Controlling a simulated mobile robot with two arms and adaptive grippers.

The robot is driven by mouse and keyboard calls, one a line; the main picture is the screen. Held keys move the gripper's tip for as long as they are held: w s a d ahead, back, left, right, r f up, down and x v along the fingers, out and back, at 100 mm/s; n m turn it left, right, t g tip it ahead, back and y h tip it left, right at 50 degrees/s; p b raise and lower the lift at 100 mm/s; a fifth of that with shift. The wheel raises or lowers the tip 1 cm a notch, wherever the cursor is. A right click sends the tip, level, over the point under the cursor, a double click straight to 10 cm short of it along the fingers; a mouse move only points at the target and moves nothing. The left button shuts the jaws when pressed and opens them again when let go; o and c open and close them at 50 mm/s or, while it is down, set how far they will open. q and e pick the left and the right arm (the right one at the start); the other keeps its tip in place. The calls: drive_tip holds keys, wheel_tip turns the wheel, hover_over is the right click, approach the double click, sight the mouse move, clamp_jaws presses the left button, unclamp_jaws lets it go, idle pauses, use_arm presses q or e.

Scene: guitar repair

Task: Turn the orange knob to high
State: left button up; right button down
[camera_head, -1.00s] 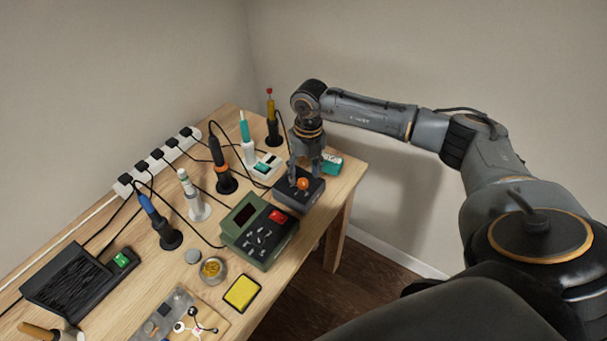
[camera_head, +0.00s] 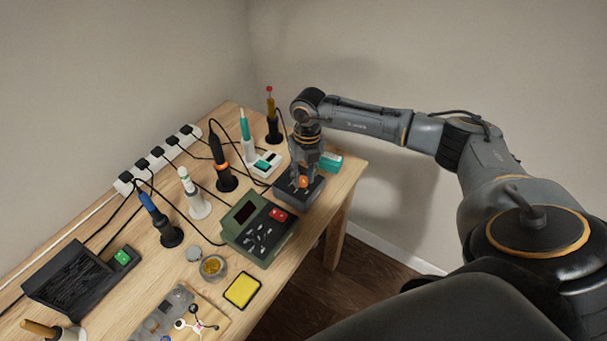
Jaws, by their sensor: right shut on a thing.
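The orange knob (camera_head: 304,182) sits on top of a dark grey box (camera_head: 288,198) near the table's right edge. My right gripper (camera_head: 304,178) points down over the box from above, with its fingers at the knob, shut on it. The fingers partly cover the knob, so its pointer and any setting marks cannot be read. My left gripper is not in view.
A green station with a red button (camera_head: 262,228) stands left of the dark box. A teal box (camera_head: 331,162) lies just behind it. Several soldering irons in stands (camera_head: 223,175) and their cables fill the back. A yellow sponge (camera_head: 242,289) lies at the front edge.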

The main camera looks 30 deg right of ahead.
drive_tip(key=m+p, duration=0.1)
drive_tip(key=m, duration=0.7)
drive_tip(key=m+p, duration=0.1)
drive_tip(key=m, duration=0.2)
drive_tip(key=shift+a+t+h, duration=0.1)
drive_tip(key=shift+t+h, duration=0.2)
drive_tip(key=m+p, duration=0.1)
drive_tip(key=m, duration=0.4)
drive_tip(key=shift+r+m, duration=0.1)
drive_tip(key=shift+m, duration=0.3)
drive_tip(key=m+p, duration=0.1)
drive_tip(key=m, duration=0.3)
drive_tip(key=shift+m+h+p, duration=0.3)
drive_tip(key=shift+m, duration=0.1)
drive_tip(key=c, duration=1.1)
unclamp_jaws()
drive_tip(key=shift+o, duration=0.2)
